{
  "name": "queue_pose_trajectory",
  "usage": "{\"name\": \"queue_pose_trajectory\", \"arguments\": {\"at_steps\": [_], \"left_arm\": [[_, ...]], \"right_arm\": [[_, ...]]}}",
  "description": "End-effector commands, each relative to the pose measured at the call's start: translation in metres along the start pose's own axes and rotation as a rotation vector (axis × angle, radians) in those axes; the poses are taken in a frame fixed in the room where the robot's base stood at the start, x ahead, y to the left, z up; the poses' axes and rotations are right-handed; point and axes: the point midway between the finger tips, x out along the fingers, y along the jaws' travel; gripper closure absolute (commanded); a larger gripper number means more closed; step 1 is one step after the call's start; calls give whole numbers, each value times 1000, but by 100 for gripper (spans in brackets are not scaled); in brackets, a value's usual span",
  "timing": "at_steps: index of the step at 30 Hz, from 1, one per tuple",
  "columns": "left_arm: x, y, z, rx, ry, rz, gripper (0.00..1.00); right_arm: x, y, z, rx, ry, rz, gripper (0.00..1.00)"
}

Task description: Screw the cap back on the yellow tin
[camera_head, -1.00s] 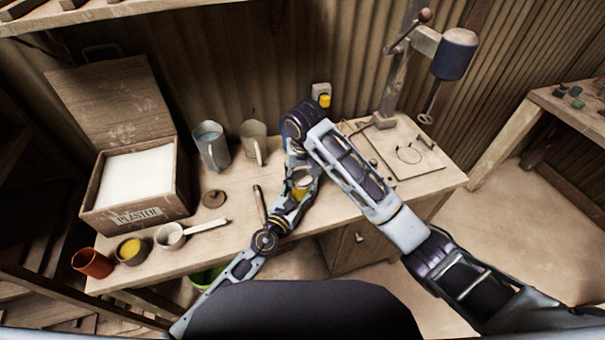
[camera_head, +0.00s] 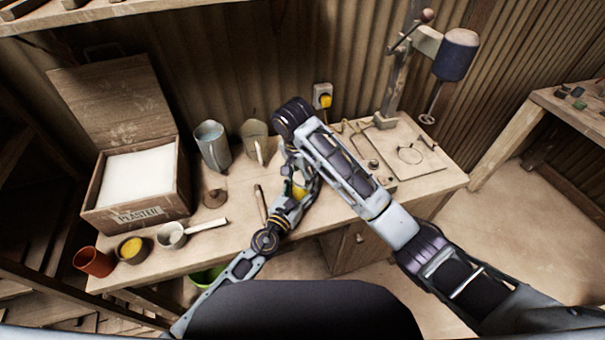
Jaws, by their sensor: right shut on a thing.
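The yellow tin (camera_head: 299,191) stands near the front of the workbench, partly covered by my grippers, so I see only a patch of its yellow side. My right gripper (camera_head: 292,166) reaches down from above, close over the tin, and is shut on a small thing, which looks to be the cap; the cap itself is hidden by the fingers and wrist. My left gripper (camera_head: 287,203) is low beside the tin, coming from the front left. Its fingers are too small and overlapped to tell whether they grip the tin.
A press (camera_head: 390,80) stands right.

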Motion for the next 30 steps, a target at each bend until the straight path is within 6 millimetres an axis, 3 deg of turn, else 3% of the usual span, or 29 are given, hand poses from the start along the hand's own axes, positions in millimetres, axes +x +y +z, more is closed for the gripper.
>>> {"name": "queue_pose_trajectory", "arguments": {"at_steps": [23, 28, 30], "left_arm": [[0, -2, -2, -1, 3, -4, 100], [0, -2, -2, -1, 3, -4, 100], [0, -2, -2, -1, 3, -4, 100]], "right_arm": [[-1, -2, 0, 507, 2, 73, 54], [-1, -2, 0, 513, 0, 74, 54], [0, -2, 0, 512, 0, 74, 38]]}}
